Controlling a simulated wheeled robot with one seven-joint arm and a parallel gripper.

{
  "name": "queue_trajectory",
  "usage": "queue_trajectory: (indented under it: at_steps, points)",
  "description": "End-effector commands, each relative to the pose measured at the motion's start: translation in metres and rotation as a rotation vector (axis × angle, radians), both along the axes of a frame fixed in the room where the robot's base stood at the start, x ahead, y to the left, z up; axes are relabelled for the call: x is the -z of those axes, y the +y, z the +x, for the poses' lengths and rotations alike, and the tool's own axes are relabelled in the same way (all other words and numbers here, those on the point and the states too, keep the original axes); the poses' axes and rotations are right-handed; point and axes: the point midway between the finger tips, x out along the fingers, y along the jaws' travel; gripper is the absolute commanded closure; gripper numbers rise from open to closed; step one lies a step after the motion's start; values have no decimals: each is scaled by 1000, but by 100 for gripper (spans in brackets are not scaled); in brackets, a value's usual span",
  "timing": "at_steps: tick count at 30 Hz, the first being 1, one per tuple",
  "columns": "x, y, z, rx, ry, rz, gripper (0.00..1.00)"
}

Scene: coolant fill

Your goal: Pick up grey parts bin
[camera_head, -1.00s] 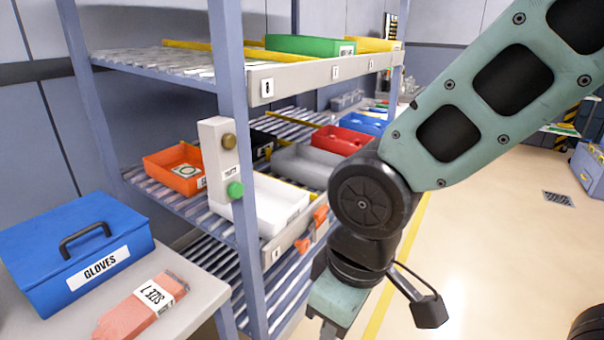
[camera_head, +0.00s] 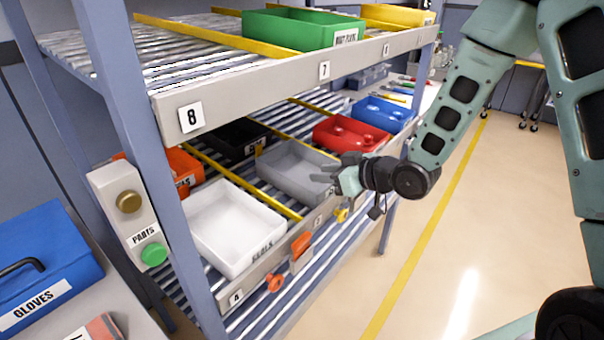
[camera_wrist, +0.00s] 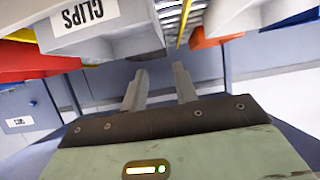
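The grey parts bin (camera_head: 292,172) sits on the middle shelf, between a white bin and a red bin. In the wrist view a grey bin (camera_wrist: 125,38) with an upside-down CLIPS label fills the upper left. My gripper (camera_head: 327,171) is at the bin's front right side in the head view, and part of the bin's front is hidden behind it. In the wrist view my gripper (camera_wrist: 158,75) has its two fingers apart with nothing between them. Its tips are close to the bin's edge; I cannot tell whether they touch.
The white bin (camera_head: 230,225) is left of the grey one, the red bin (camera_head: 350,133) right, the black bin (camera_head: 238,136) behind. The upper shelf's front rail (camera_head: 280,85) runs above. A shelf post (camera_head: 140,150) stands left. The floor (camera_head: 480,230) at right is clear.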

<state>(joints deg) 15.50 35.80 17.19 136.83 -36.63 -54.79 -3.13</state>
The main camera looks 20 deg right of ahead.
Motion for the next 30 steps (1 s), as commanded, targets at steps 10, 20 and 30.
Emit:
queue_trajectory:
  at_steps: [10, 20, 30]
  points:
    - [26, 41, 54, -2, 2, -1, 71]
    - [37, 57, 75, -1, 3, -1, 71]
    - [52, 83, 106, 0, 1, -2, 71]
